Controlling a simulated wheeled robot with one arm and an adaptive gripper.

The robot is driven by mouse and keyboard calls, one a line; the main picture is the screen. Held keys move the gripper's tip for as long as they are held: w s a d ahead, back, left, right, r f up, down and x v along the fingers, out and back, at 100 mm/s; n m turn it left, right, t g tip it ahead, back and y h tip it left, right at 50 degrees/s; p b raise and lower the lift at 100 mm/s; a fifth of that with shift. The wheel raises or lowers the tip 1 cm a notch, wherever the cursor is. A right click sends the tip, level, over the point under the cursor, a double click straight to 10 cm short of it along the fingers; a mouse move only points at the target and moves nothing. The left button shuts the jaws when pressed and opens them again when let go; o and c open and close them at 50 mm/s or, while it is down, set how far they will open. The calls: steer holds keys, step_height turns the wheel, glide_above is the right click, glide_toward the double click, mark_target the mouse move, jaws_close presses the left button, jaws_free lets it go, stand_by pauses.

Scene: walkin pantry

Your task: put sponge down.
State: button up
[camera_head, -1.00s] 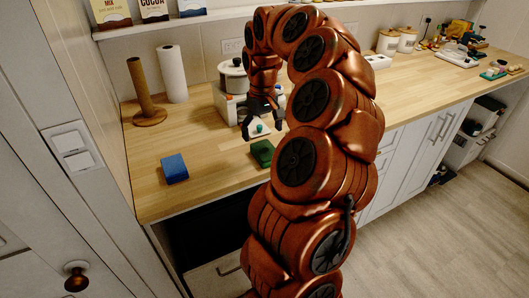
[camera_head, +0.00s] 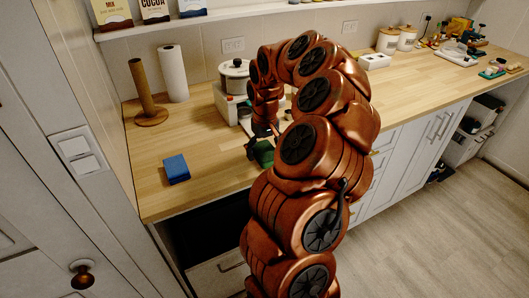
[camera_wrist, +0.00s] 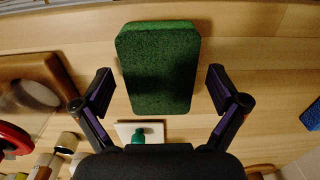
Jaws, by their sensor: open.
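A green sponge-like block (camera_head: 264,156) lies on the wooden counter near its front edge, partly hidden by my arm in the head view. In the wrist view the green block (camera_wrist: 158,70) fills the upper middle, its rough top facing the camera. My gripper (camera_wrist: 160,76) is open and empty. Its two fingers are spread to the left and right of the green block, with a gap visible on each side. In the head view my gripper (camera_head: 263,137) is low over the block. A blue sponge-like block (camera_head: 176,169) lies apart to the left; its edge shows in the wrist view (camera_wrist: 313,116).
A wooden paper-roll stand (camera_head: 150,118) and a white paper roll (camera_head: 172,75) stand at the back left. A white square with a teal knob (camera_wrist: 125,130) lies close by. The counter around the blue block is clear.

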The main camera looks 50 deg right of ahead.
steer(key=c, duration=0.9)
steer(key=shift+o, duration=0.2)
steer(key=shift+r, duration=0.1)
